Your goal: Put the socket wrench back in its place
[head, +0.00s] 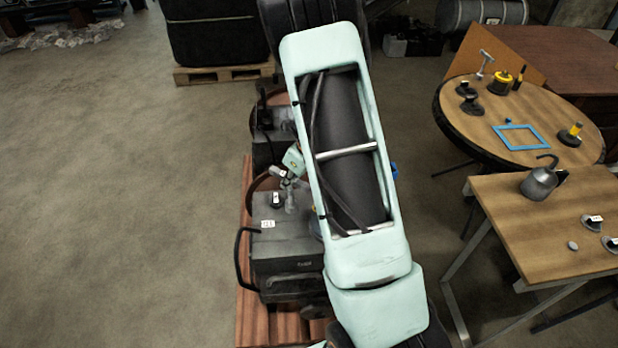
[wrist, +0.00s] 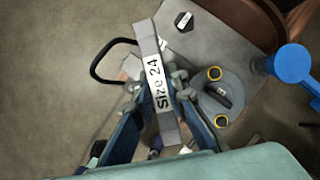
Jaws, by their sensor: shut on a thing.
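The socket wrench (wrist: 162,112) shows in the wrist view as a flat grey bar with a white "Size 24" label. My gripper (wrist: 163,100) is shut on it, with the dark blue fingers on either side of the bar. The bar's upper end points away from my palm, above a dark grey engine block. In the head view my pale green arm covers the middle of the picture. The wrench cannot be made out clearly there. No marked place for the wrench can be told for sure in either view.
The grey engine (head: 288,240) sits on a reddish pallet (head: 251,326) behind my arm. At right stand a round wooden table (head: 500,99) with a blue frame (head: 521,137) and a rectangular table (head: 548,225) with an oil can (head: 538,184). The left floor is clear.

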